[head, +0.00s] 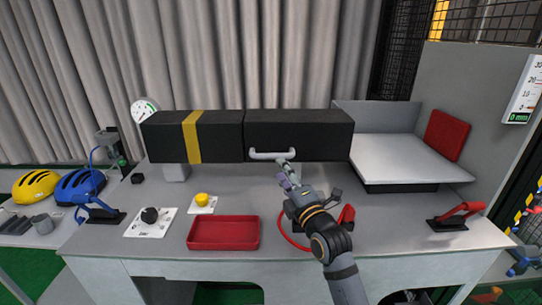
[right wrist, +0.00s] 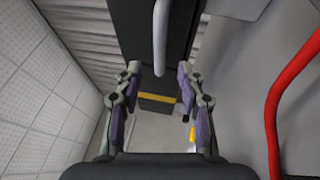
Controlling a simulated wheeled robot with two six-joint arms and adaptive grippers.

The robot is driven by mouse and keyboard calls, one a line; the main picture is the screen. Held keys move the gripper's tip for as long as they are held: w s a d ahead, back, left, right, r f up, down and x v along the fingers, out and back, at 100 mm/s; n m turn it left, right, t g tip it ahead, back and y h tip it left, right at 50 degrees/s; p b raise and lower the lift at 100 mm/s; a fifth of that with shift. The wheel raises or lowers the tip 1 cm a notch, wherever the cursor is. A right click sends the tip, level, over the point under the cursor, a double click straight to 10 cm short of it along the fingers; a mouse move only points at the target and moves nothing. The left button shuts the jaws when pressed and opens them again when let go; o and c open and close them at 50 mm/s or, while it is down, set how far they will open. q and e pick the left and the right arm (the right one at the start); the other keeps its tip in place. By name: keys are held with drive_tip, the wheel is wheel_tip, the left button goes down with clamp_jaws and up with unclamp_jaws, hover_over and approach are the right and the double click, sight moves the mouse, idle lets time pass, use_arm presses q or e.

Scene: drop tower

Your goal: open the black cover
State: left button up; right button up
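The black cover (head: 318,133) is a long dark box section at the back of the bench, with a pale handle (head: 272,154) on its lower front. It looks shut against the black section with a yellow band on its left. My right gripper (head: 287,174) is just below and in front of the handle's right end. In the right wrist view my right gripper (right wrist: 158,72) is open, with its fingers spread. The handle (right wrist: 160,40) shows in line with the gap between the fingertips; I cannot tell if they touch. My left gripper is not in view.
A red tray (head: 224,246), a yellow button (head: 202,199) and a black knob (head: 150,215) are on the bench left of my right arm. A red lever (head: 459,213) stands at the right. A raised grey platform (head: 405,157) is right of the cover.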

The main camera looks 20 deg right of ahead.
sight(273, 158)
drive_tip(key=p+x, duration=0.2)
drive_tip(key=x, duration=0.5)
drive_tip(key=shift+r, duration=0.1)
drive_tip(key=shift+w, duration=0.4)
drive_tip(key=shift+w+a, duration=0.1)
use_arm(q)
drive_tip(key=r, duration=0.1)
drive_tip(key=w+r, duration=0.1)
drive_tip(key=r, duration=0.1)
use_arm(e)
clamp_jaws()
